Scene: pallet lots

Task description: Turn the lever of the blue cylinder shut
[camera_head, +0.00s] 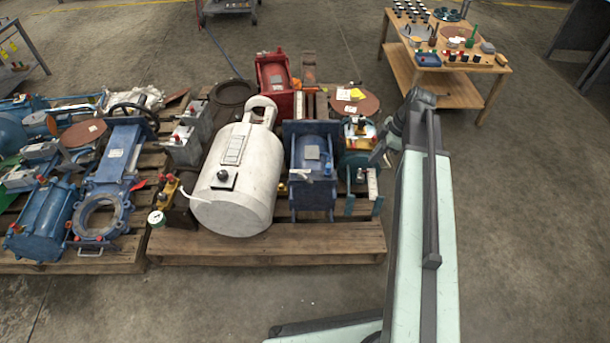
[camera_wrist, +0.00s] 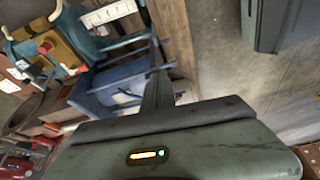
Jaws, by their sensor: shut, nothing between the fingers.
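A blue cylinder (camera_head: 312,158) with square end plates stands on the middle pallet, right of the white tank. A small pale piece lies across its front, but I cannot tell whether it is the lever. A blue frame-like part (camera_wrist: 112,85) shows in the wrist view beside my gripper (camera_wrist: 160,78). My gripper's fingers are together and hold nothing. In the head view my gripper (camera_head: 378,156) is small and dark, at the right side of the pallet by a teal valve unit (camera_head: 352,160). I cannot tell whether it touches anything.
The white tank (camera_head: 238,180) fills the pallet's middle. A red cylinder (camera_head: 274,78) and a rusty disc (camera_head: 355,101) are behind. More blue cylinders (camera_head: 43,218) lie on the left pallet. A wooden table (camera_head: 450,88) stands back right.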

